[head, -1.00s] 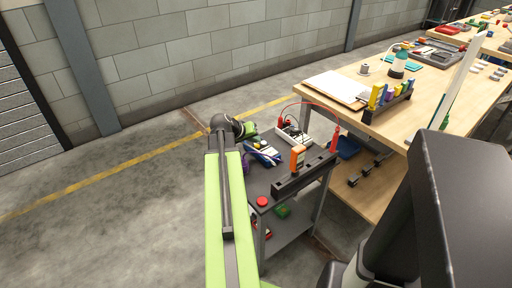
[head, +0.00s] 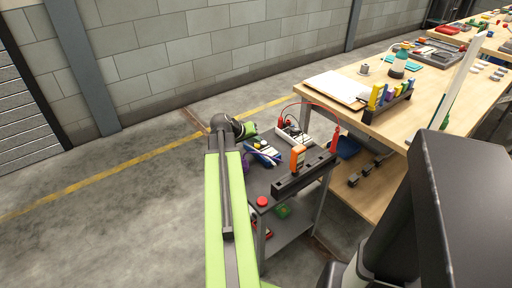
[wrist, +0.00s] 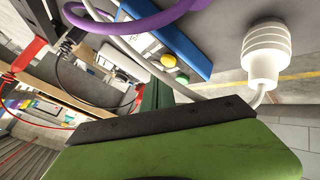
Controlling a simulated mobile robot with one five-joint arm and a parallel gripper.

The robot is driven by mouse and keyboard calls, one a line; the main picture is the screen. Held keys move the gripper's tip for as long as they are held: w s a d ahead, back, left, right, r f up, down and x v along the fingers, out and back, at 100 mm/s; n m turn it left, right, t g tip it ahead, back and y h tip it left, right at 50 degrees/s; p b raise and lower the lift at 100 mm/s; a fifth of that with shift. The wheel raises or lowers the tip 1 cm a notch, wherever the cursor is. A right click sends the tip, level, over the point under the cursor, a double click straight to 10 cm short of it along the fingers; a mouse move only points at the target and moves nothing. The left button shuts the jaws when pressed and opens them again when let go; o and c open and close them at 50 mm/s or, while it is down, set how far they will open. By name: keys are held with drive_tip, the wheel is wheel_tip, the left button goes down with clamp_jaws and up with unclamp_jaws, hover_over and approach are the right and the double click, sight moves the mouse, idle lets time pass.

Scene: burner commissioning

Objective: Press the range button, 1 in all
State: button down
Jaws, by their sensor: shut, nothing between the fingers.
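A blue box (head: 263,153) lies on the small grey cart, left of the orange meter. In the wrist view the blue box (wrist: 181,39) shows a yellow button (wrist: 168,60) and a green button (wrist: 182,78) on its pale face. No label is readable, so I cannot tell which button is the range button. My gripper (wrist: 157,92) is shut and empty, its narrow green fingers pointing toward the box, close to the buttons. I cannot tell whether they touch. In the head view my green gripper (head: 250,129) is partly hidden behind my arm.
A purple cable (wrist: 150,22) and a white ribbed part (wrist: 266,55) are near the gripper. A red clip (wrist: 28,55) is at left. The cart also carries a red knob (head: 262,201), a black rack (head: 305,176) and an orange meter (head: 298,158). A wooden workbench (head: 425,105) stands right.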

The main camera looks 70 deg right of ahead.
sight(255, 147)
drive_tip(key=shift+f+b, duration=0.45)
drive_tip(key=shift+f+b, duration=0.45)
idle(0.5)
drive_tip(key=shift+r, duration=0.15)
drive_tip(key=shift+r+p, duration=0.8)
drive_tip(key=shift+p, duration=0.15)
wheel_tip(255, 147, up, 5)
drive_tip(key=p, duration=0.5)
idle(0.5)
